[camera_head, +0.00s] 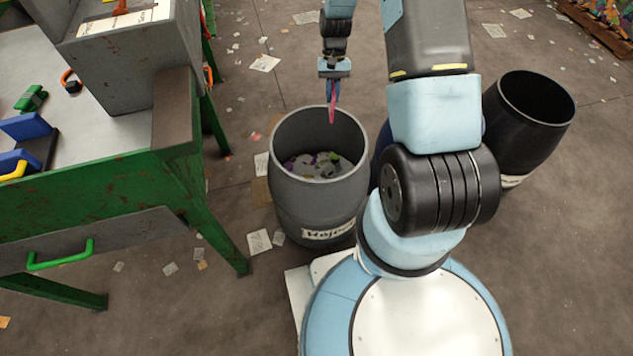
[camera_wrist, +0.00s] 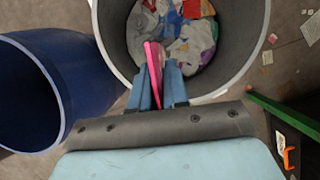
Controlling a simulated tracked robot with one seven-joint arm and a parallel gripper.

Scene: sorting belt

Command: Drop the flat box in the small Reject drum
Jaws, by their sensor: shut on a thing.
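The small grey Reject drum (camera_head: 322,205) stands on the floor beside the green bench, with its label on the front and crumpled rubbish inside. My gripper (camera_head: 332,92) is above the drum's far rim, pointing down. It is shut on a thin pink flat box (camera_head: 332,108), seen edge-on and hanging down. In the wrist view the flat box (camera_wrist: 154,70) is between the fingers (camera_wrist: 158,85) and overlaps the opening of the drum (camera_wrist: 255,45), with rubbish below. The part of the box between the fingers is hidden.
A blue drum (camera_wrist: 40,95) stands beside the Reject drum, mostly hidden by my arm in the head view. A black drum (camera_head: 540,110) is at the right. The green bench (camera_head: 190,170) with coloured items is at the left. Paper scraps litter the floor.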

